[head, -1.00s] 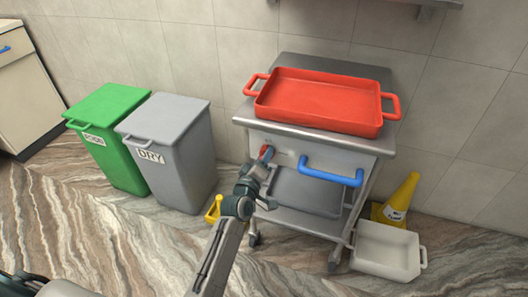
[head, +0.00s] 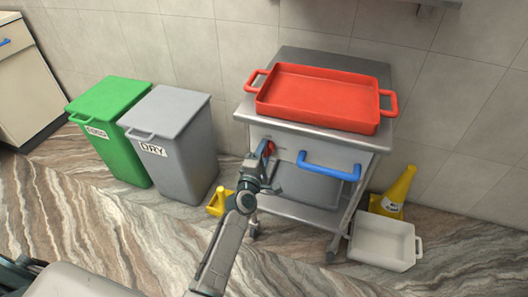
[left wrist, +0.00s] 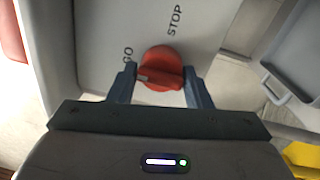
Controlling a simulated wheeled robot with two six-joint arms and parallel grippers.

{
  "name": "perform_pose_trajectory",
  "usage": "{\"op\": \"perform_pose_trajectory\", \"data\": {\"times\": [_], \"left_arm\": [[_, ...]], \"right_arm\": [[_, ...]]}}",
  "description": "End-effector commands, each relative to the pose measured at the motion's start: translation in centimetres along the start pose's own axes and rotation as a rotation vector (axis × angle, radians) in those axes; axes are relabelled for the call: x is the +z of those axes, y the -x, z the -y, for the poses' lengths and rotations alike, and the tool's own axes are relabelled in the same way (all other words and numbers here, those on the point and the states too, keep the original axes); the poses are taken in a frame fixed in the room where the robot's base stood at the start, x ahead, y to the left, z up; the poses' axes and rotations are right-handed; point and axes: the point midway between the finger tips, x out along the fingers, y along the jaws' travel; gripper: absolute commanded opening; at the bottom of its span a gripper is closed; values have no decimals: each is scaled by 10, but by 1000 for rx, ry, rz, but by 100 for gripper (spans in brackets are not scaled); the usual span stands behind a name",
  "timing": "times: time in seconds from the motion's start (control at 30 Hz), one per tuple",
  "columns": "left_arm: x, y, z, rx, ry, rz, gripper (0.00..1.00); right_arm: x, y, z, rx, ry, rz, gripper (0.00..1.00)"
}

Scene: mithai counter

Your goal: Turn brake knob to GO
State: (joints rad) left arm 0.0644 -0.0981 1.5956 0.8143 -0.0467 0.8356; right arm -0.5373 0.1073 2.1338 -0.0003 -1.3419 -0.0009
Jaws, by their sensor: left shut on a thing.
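The red brake knob (left wrist: 160,68) sits on the pale front panel of the steel cart, with GO printed at its upper left and STOP further up. A pale mark on the knob points left, to just below GO. In the head view the knob (head: 269,148) is partly hidden by my left gripper (head: 262,149). In the left wrist view my left gripper (left wrist: 161,84) has one finger on each side of the knob and is shut on it. My right gripper is not in view.
A red tray (head: 320,122) lies on the cart top (head: 290,62). A blue handle (head: 330,172) sticks out right of the knob. Grey (head: 175,135) and green (head: 118,145) bins stand left. A white tub (head: 365,258) and a yellow cone (head: 401,187) stand right.

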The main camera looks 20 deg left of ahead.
Motion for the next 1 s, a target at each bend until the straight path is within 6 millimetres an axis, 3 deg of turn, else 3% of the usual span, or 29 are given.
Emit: {"op": "perform_pose_trajectory", "data": {"times": [0.57, 0.6, 0.7, 1.0], "left_arm": [[0, 2, 5, -9, 40, -1, 22], [0, 2, 5, -9, 40, -1, 47], [0, 2, 5, -8, 39, -2, 64], [0, 2, 2, -4, 37, -2, 64]], "right_arm": [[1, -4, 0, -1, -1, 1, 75], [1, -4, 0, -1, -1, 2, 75], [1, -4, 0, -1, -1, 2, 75], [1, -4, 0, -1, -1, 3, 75]]}}
